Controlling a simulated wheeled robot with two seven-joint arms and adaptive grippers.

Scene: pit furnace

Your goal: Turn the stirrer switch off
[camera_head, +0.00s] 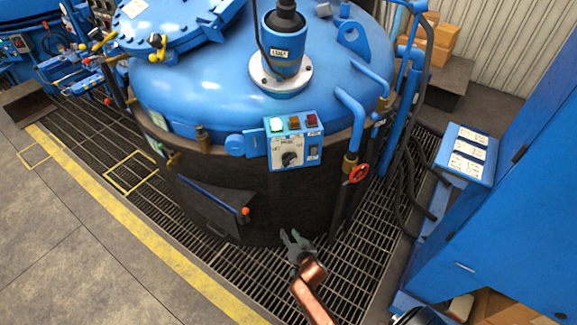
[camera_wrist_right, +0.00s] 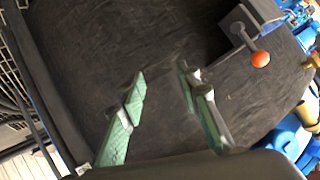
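The stirrer control box (camera_head: 294,141) is a blue-edged panel on the front of the furnace. It has a lit green lamp at its top left, an amber and a red one beside it, and a black rotary knob (camera_head: 290,158) on its pale face. The knob's exact setting is too small to read. My right gripper (camera_head: 293,237) is below the box, in front of the dark furnace wall. In the right wrist view its two green-padded fingers (camera_wrist_right: 160,82) are spread apart with nothing between them. My left gripper does not show.
The blue furnace lid (camera_head: 190,85) carries a motor (camera_head: 284,50). A red valve wheel (camera_head: 359,173) and pipes stand right of the box. A lever with an orange knob (camera_head: 245,211) sticks out at lower left; it also shows in the right wrist view (camera_wrist_right: 260,59). A blue cabinet (camera_head: 500,215) stands at right.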

